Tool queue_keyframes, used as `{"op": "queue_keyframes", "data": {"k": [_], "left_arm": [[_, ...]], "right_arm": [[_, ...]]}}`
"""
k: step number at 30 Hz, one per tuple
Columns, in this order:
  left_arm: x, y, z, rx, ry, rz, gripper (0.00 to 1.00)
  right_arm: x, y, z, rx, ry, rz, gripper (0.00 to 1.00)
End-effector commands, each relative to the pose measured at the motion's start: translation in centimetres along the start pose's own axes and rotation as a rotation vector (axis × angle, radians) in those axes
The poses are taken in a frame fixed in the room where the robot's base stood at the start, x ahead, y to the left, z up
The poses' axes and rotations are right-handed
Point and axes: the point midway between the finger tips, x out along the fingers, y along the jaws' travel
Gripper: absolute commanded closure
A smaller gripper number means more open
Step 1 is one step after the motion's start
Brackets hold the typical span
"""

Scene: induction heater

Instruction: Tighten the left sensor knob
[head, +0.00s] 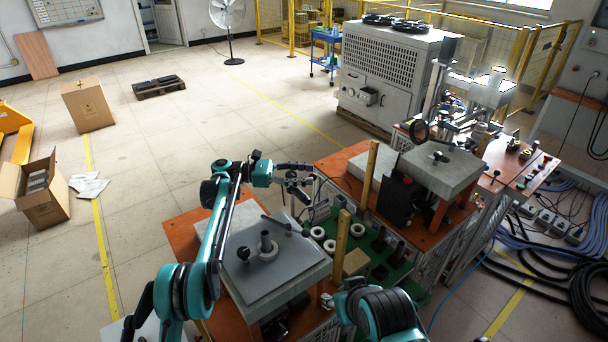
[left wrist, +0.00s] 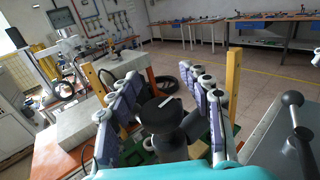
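My left gripper (head: 298,186) reaches in from the left above the gap between the two orange-topped stations. In the left wrist view its two jointed fingers (left wrist: 168,92) are spread wide apart. A dark round knob-like part (left wrist: 163,110) with a white mark on top shows between them, with a gap to each finger. I cannot tell whether it is the left sensor knob. On the near station's grey plate (head: 262,278) stand a black knob (head: 243,254) and a grey post (head: 266,241).
A green tray (head: 378,269) with white rings and dark cylinders lies between the stations. A grey slab (head: 440,172) stands on the far station. Floor to the left is open, with cardboard boxes (head: 89,107).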

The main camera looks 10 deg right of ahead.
Motion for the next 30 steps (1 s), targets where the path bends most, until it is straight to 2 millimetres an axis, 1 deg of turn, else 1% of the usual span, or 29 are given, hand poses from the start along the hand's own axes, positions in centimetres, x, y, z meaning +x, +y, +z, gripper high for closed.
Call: {"op": "queue_keyframes", "data": {"k": [5,7,11,15,19,24,30], "left_arm": [[0.0,0.0,0.1,0.0,0.0,0.001,0.51],[0.0,0.0,0.6,0.0,0.0,0.001,0.51],[0.0,0.0,2.6,0.0,0.0,0.001,0.51],[0.0,0.0,5.6,0.0,0.0,0.0,0.51],[0.0,0.0,8.0,0.0,0.0,0.0,0.51],[0.0,0.0,9.6,0.0,0.0,0.0,0.51],[0.0,0.0,10.0,0.0,0.0,0.0,0.51]], "right_arm": [[0.0,0.0,0.0,0.0,0.0,0.0,0.56],[0.0,0.0,0.0,0.0,0.0,0.0,0.56],[0.0,0.0,0.0,0.0,0.0,0.0,0.56],[0.0,0.0,0.0,0.0,0.0,0.0,0.56],[0.0,0.0,0.0,0.0,0.0,0.0,0.56],[0.0,0.0,0.0,0.0,0.0,0.0,0.56],[0.0,0.0,0.0,0.0,0.0,0.0,0.56]]}}
